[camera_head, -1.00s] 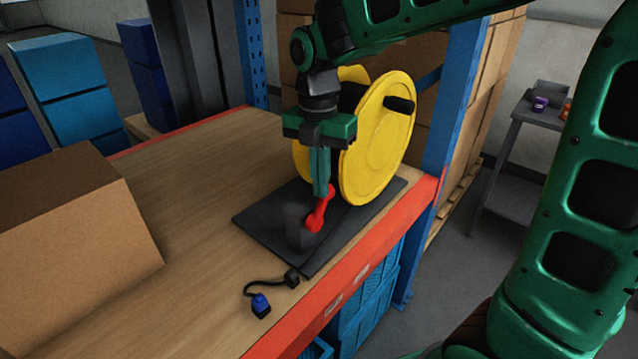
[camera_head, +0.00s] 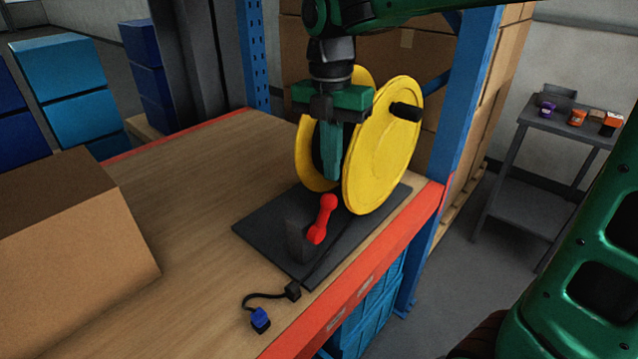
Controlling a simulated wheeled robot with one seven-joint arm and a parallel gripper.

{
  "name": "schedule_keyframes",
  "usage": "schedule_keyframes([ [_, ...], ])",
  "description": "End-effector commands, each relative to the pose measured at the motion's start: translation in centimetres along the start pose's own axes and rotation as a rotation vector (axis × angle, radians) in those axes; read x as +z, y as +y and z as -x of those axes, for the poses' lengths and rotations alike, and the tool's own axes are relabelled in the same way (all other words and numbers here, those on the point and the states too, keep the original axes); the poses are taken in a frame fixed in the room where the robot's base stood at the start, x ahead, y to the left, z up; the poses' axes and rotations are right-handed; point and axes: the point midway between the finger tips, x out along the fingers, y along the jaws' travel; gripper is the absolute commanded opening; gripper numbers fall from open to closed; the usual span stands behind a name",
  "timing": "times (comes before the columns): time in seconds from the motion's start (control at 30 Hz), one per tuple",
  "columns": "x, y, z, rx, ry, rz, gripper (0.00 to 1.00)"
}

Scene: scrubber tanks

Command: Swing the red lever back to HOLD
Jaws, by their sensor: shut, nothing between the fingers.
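The red lever (camera_head: 322,219) stands on a small dark block (camera_head: 298,242) on a black base plate (camera_head: 262,237), tilted with its round upper end leaning right. No HOLD mark can be read. A yellow reel (camera_head: 385,145) with a black handle (camera_head: 405,112) stands behind it on the same plate. My gripper (camera_head: 332,178) points down, shut and empty, just above the lever's upper end and in front of the reel. A small gap shows between the fingertips and the lever.
A dark cord with a blue plug (camera_head: 261,319) lies in front of the plate. A cardboard box (camera_head: 75,250) stands at the left of the wooden shelf. A blue upright (camera_head: 458,110) stands behind the reel. The wood between box and plate is clear.

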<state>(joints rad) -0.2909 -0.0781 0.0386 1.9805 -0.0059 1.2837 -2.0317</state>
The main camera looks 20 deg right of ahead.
Motion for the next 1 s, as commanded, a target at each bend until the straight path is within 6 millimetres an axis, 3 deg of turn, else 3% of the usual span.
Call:
schedule_keyframes([
  [0.3, 2.7, -0.8, 2.3, 0.002, -0.002, 0.001, 0.00],
  [1.0, 2.9, -0.8, 2.4, 0.001, -0.001, 0.004, 0.00],
])
